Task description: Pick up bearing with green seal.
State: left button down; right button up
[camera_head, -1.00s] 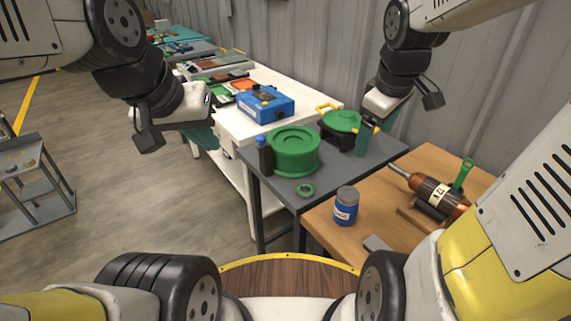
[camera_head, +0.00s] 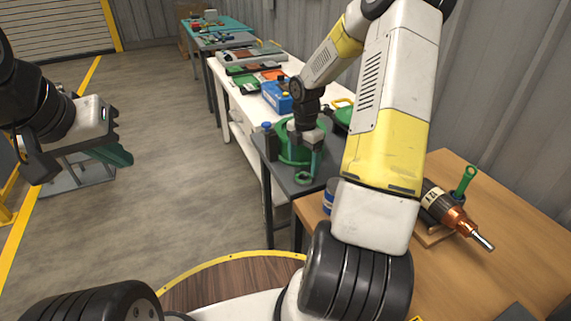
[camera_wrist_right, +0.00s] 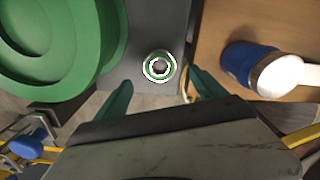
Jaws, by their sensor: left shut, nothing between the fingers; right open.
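The bearing with the green seal (camera_head: 303,178) is a small green ring lying flat near the front edge of the grey table (camera_head: 282,182). My left gripper (camera_head: 122,157) is shut and empty, over the floor at the left, away from the tables.
A large green round part (camera_wrist_right: 40,45) stands beside the bearing. A bottle with a blue cap (camera_head: 268,140) is near its left side. A blue box (camera_head: 276,96) stands farther back.

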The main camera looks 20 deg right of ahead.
aim_at(303, 173)
notch_tip(303, 173, down, 6)
jog(key=shift+d+r, duration=0.1)
jog(key=shift+r, duration=0.15)
jog(key=c, duration=1.7)
jog(key=shift+o, duration=0.2)
jog(key=shift+r, duration=0.15)
